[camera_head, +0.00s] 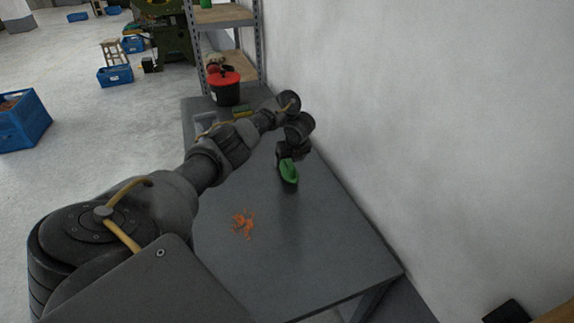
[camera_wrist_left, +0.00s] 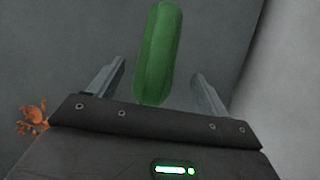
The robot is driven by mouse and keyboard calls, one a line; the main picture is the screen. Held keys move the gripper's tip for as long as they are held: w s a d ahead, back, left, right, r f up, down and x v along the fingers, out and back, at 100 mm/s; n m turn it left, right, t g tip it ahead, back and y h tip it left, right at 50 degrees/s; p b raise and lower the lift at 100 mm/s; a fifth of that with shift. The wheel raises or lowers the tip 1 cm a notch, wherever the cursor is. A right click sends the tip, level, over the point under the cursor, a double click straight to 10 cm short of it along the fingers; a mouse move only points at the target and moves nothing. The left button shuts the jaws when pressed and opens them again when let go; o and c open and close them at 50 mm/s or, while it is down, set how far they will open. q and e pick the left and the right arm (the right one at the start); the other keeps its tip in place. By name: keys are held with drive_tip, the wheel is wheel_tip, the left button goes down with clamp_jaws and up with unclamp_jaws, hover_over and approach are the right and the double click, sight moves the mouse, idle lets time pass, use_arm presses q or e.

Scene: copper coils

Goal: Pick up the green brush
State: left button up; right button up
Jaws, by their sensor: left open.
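The green brush (camera_head: 289,173) lies on the grey table (camera_head: 310,240), toward the wall side. My left gripper (camera_head: 290,153) is above and beside it in the head view and hides part of it. In the left wrist view the green brush (camera_wrist_left: 158,55) stretches away between the two spread fingers of my left gripper (camera_wrist_left: 158,85). Gaps show on both sides of the brush, and neither finger touches it. My right gripper is in neither view.
Orange scraps (camera_head: 243,223) lie on the table nearer to me. A black bucket with a red rim (camera_head: 226,88) stands at the table's far end, by a metal shelf (camera_head: 225,17). A white wall (camera_head: 420,110) runs along the right side. Blue crates (camera_head: 22,122) stand on the floor at left.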

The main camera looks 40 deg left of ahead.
sight(286, 167)
use_arm(q)
drive_tip(key=shift+x, duration=1.15)
drive_tip(key=shift+s+a+f, duration=0.1)
drive_tip(key=shift+a+f, duration=0.3)
drive_tip(key=shift+f, duration=0.4)
drive_tip(key=c, duration=1.1)
